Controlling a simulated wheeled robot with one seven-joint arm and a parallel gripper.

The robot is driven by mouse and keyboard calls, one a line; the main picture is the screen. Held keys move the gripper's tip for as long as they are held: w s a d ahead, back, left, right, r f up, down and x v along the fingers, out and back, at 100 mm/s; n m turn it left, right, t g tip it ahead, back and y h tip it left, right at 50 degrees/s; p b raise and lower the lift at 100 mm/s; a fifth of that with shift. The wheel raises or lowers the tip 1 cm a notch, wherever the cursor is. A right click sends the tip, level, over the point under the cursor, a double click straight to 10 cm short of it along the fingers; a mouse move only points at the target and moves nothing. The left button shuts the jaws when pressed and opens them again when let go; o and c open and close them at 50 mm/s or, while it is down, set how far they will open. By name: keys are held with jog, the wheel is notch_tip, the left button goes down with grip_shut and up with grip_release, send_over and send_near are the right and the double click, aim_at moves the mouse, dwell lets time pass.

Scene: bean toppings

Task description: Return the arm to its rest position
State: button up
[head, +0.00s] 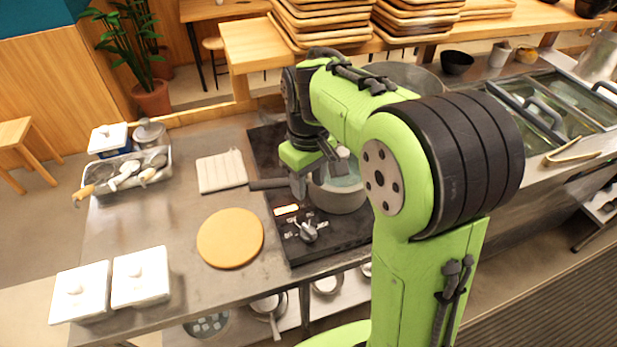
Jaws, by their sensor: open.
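My green and black arm rises from the lower right and reaches forward over the counter. My gripper (318,177) is open, above the left part of the black stove (305,245). It is beside and in front of a grey pot (340,198) with pale contents; my arm hides part of the pot. I cannot tell whether the fingers touch the pot. No object shows between the fingers.
The steel counter (160,215) holds a round wooden board (230,238), a folded cloth (221,170), two white lidded containers (140,277) and a utensil tray (128,172). Stacked wooden trays (320,20) stand behind. Glass-lidded bins (545,105) are at right.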

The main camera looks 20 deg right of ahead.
jog(key=s+r+m+t, duration=0.2)
jog(key=s, duration=0.7)
jog(key=s+r+m+t, duration=0.2)
jog(key=s+t, duration=0.1)
jog(key=s, duration=0.6)
jog(key=shift+s+d+r+m+t, duration=0.15)
jog(key=shift+d+r+m+t, duration=0.05)
jog(key=shift+m+t, duration=0.1)
